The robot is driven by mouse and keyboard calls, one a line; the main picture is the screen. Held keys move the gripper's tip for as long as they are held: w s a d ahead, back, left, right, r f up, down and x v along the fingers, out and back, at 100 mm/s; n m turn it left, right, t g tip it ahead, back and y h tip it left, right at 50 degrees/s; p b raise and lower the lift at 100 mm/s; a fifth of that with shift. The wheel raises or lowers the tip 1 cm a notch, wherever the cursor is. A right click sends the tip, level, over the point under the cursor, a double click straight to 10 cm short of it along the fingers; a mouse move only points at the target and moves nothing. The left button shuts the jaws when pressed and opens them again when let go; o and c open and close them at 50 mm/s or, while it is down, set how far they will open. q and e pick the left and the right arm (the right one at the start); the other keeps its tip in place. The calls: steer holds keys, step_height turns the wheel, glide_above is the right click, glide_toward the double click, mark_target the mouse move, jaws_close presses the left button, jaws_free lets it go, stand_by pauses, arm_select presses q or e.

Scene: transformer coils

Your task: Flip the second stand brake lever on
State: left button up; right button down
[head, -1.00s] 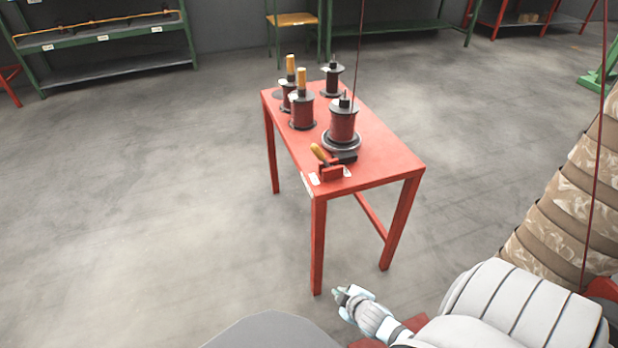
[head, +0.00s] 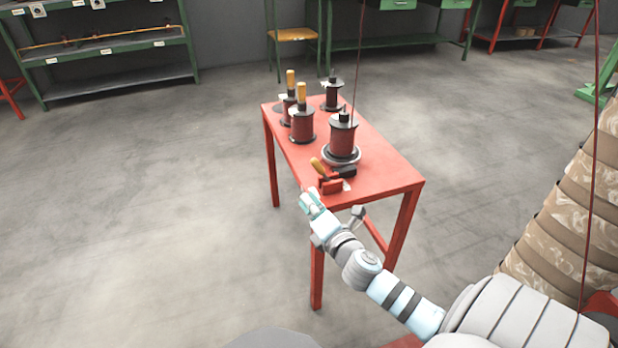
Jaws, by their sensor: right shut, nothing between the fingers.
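The brake lever (head: 319,166) has a yellow-orange handle and sits on a red and black base (head: 331,185) at the near end of the red table (head: 385,178). The handle tilts up to the left. Just behind it, a dark red coil (head: 342,138) stands on a round grey stand (head: 357,156), with a wire rising from it. My right gripper (head: 308,200) is shut and empty. In the picture it lies just below and left of the lever base, near the table's front edge; I cannot tell whether it touches. My left gripper is not in view.
Two coils with yellow handles, one of them nearer (head: 302,122), and a dark coil (head: 332,92) stand farther back on the table. A thin cable (head: 594,120) hangs at the right. The grey floor (head: 130,220) left of the table is clear.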

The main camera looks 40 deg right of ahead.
mark_target(321, 172)
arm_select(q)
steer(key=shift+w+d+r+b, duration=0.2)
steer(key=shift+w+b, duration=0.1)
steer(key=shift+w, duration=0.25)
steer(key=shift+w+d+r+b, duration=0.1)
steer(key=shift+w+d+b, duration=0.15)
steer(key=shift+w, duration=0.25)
arm_select(e)
steer(key=w+d+r, duration=0.1)
steer(key=w+d, duration=0.3)
steer(key=w, duration=0.2)
steer(key=shift+d+r, duration=0.25)
steer(key=shift+d, duration=0.1)
